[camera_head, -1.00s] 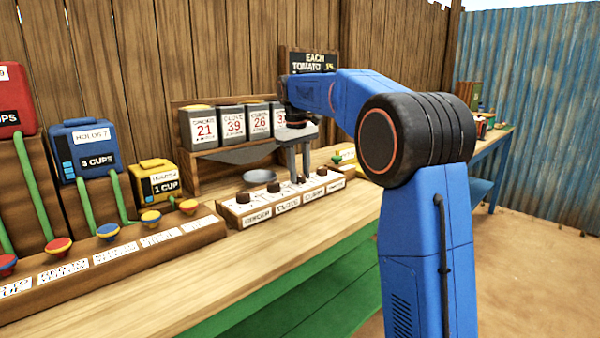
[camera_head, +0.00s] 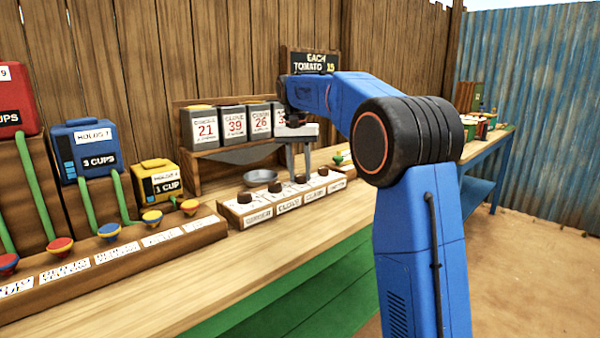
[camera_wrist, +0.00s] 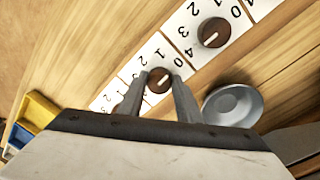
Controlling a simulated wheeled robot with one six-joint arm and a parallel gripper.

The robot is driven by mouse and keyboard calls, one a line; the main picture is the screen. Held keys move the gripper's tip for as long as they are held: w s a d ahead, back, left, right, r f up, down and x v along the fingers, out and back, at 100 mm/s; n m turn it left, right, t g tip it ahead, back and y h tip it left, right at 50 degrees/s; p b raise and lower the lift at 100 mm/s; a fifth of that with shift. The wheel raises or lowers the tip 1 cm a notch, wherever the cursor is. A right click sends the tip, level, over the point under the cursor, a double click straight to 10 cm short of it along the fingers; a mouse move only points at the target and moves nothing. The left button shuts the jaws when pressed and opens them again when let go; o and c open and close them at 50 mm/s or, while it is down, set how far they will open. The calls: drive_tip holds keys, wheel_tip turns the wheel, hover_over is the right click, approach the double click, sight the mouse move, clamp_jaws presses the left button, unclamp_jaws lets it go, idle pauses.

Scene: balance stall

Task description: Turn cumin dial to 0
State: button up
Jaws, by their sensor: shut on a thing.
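The cumin dial is a dark brown knob (camera_wrist: 158,80) with a white pointer mark. It is third from the left in a row of dials on a wooden strip with white number plates (camera_head: 288,206). My gripper (camera_head: 300,178) points down over that dial. In the wrist view its two fingers (camera_wrist: 166,84) stand on either side of the knob and are shut on it. Small numbers show beside the knob, but I cannot read the pointer's exact setting. A dark tin (camera_head: 259,122) labelled cumin shows 26 on the shelf behind.
The clove dial (camera_wrist: 213,33) and ginger dial (camera_head: 245,197) are to the left, another dial (camera_head: 323,172) to the right. A grey metal bowl (camera_head: 262,177) lies behind the strip. Blue (camera_head: 88,150) and yellow (camera_head: 158,182) containers stand left. The front counter (camera_head: 200,285) is clear.

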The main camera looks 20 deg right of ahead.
drive_tip(key=shift+m, duration=0.5)
drive_tip(key=o, duration=1)
drive_tip(key=shift+o, duration=0.2)
drive_tip(key=shift+r, duration=0.15)
